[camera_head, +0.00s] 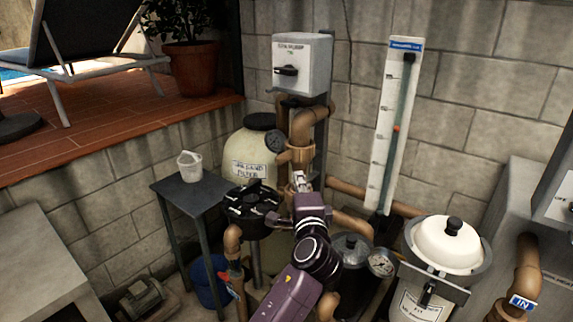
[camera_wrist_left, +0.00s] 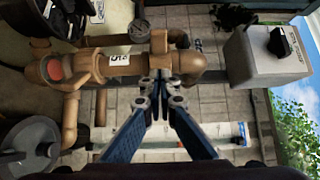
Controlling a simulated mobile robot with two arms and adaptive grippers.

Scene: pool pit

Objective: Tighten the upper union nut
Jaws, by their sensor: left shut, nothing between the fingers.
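A brown vertical pipe (camera_head: 302,126) runs down from under the grey box on the wall. A wider brown collar on it, which looks like the upper union nut (camera_head: 296,156), sits just above my left gripper (camera_head: 299,180). In the left wrist view the pipe lies sideways, and a ringed collar (camera_wrist_left: 159,44) stands just beyond the fingertips. My left gripper (camera_wrist_left: 161,78) is shut, with nothing between its fingers. I cannot tell whether the tips touch the collar. The pipe below is partly hidden by my left arm. My right gripper is not in view.
A cream filter tank (camera_head: 249,150) and black multiport head (camera_head: 251,203) stand left.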

